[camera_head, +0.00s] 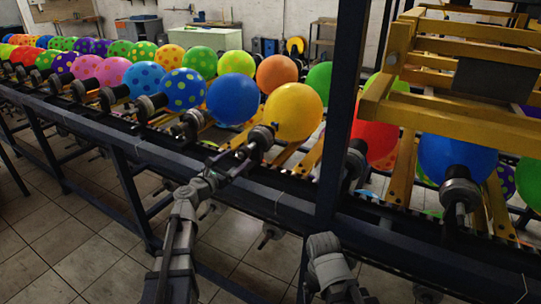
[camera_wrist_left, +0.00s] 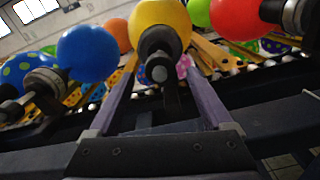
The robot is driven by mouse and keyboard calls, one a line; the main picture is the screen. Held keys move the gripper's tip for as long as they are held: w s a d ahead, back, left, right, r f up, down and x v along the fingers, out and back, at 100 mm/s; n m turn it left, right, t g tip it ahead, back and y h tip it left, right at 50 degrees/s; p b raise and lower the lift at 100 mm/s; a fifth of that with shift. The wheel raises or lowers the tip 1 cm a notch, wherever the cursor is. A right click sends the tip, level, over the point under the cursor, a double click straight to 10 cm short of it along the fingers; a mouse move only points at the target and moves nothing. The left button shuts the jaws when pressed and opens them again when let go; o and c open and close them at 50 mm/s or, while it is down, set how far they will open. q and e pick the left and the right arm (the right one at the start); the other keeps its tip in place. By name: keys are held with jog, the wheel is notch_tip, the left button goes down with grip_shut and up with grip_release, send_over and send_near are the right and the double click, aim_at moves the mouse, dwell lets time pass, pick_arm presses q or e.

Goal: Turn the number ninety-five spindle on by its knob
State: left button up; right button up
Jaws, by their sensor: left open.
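The yellow balloon (camera_head: 292,111) sits on a dark spindle (camera_head: 262,137) at the near edge of the rack. My left gripper (camera_head: 243,151) is open, reaching up to the near end of this spindle. In the left wrist view, the gripper (camera_wrist_left: 160,80) has its two purple fingers apart, one on each side of the spindle's end knob (camera_wrist_left: 158,72). I cannot tell whether either finger touches the knob. The yellow balloon (camera_wrist_left: 160,20) shows behind it. No number is readable on any spindle. My right gripper is out of view.
A blue balloon (camera_head: 233,99) on its own spindle stands left of it. A dark upright post (camera_head: 341,110) stands to the right, with a yellow frame (camera_head: 450,120) and more balloons beyond. The dark rail (camera_head: 290,206) runs below. Tiled floor (camera_head: 60,240) is open at front left.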

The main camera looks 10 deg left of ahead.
aim_at(248, 149)
pick_arm(q)
jog(key=shift+x, duration=3.85)
grip_shut()
